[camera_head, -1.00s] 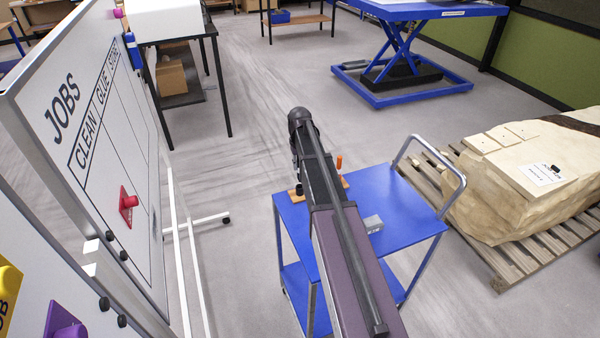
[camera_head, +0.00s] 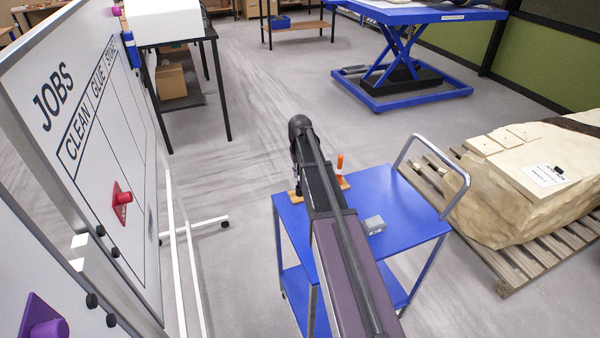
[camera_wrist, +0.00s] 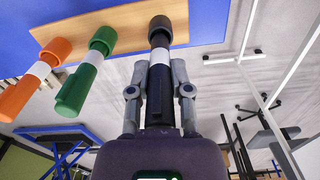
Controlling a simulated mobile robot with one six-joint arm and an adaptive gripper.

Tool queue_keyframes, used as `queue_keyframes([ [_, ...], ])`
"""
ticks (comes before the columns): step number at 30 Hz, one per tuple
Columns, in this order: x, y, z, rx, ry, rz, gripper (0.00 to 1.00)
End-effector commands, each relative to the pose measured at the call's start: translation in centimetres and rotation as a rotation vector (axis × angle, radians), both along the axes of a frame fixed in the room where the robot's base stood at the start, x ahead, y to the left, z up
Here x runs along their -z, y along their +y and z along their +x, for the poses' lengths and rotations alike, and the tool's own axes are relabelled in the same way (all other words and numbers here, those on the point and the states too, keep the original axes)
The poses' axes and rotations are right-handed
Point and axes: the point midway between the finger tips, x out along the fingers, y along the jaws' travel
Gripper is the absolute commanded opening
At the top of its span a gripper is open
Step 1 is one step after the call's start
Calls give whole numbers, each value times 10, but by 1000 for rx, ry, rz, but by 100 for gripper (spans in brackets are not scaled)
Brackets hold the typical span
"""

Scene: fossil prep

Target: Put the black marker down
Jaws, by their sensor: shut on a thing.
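The black marker (camera_wrist: 160,98), with a white band and dark cap, is between the fingers of my gripper (camera_wrist: 160,68). My gripper is shut on it. In the wrist view its capped end overlaps the wooden holder (camera_wrist: 213,22); I cannot tell whether it touches or is seated. A green marker (camera_wrist: 75,90) and an orange marker (camera_wrist: 22,92) stand in the same holder beside it. In the head view the holder (camera_head: 294,197) lies on the blue trolley top (camera_head: 395,205), and the orange marker (camera_head: 340,164) stands upright. My arm hides the black and green markers there.
A small grey block (camera_head: 374,225) sits on the trolley near my arm. The trolley's handle (camera_head: 462,190) rises at right, near a pale rock slab (camera_head: 490,210) on a pallet (camera_head: 530,262). A whiteboard (camera_head: 95,150) stands at left. Open floor lies beyond the trolley.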

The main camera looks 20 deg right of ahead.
Motion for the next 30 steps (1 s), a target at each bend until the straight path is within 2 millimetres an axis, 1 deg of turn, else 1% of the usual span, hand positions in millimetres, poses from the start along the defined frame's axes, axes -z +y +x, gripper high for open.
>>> queue_keyframes([
  [10,9,0,0,0,0,0,0],
  [15,9,0,0,0,0,0,0],
  [16,9,0,0,0,0,0,32],
  [17,9,0,0,0,0,0,41],
  [18,9,0,0,0,0,0,53],
  [19,9,0,0,0,0,0,61],
  [30,8,0,0,0,0,0,61],
])
